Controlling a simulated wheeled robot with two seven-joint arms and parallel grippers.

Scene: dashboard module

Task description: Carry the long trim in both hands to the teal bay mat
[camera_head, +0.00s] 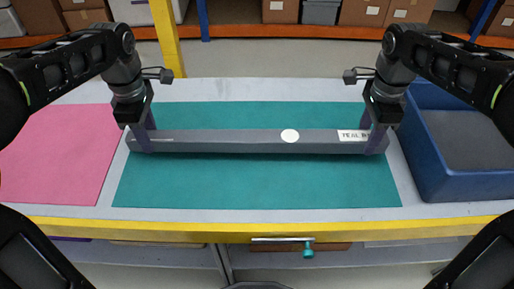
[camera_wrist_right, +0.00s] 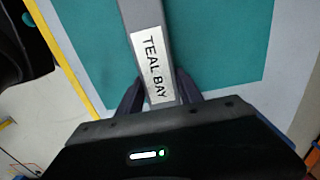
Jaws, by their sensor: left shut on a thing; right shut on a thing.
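The long trim (camera_head: 235,141) is a grey bar with a white oval spot and a white label at its right end. In the right wrist view the label on the trim (camera_wrist_right: 151,58) reads "TEAL BAY". My left gripper (camera_head: 143,140) is shut on the trim's left end. My right gripper (camera_head: 372,138) is shut on its right end, and its fingers show on both sides of the bar in the wrist view (camera_wrist_right: 157,98). The trim lies level across the teal bay mat (camera_head: 255,185), over its middle. A dark shadow runs along its front edge. I cannot tell whether it touches the mat.
A pink mat (camera_head: 55,150) lies left of the teal mat. A blue bin (camera_head: 455,178) stands close to the right, near my right gripper. The table has a yellow front edge (camera_head: 200,226). Shelves with boxes (camera_head: 280,10) stand behind, beyond the table.

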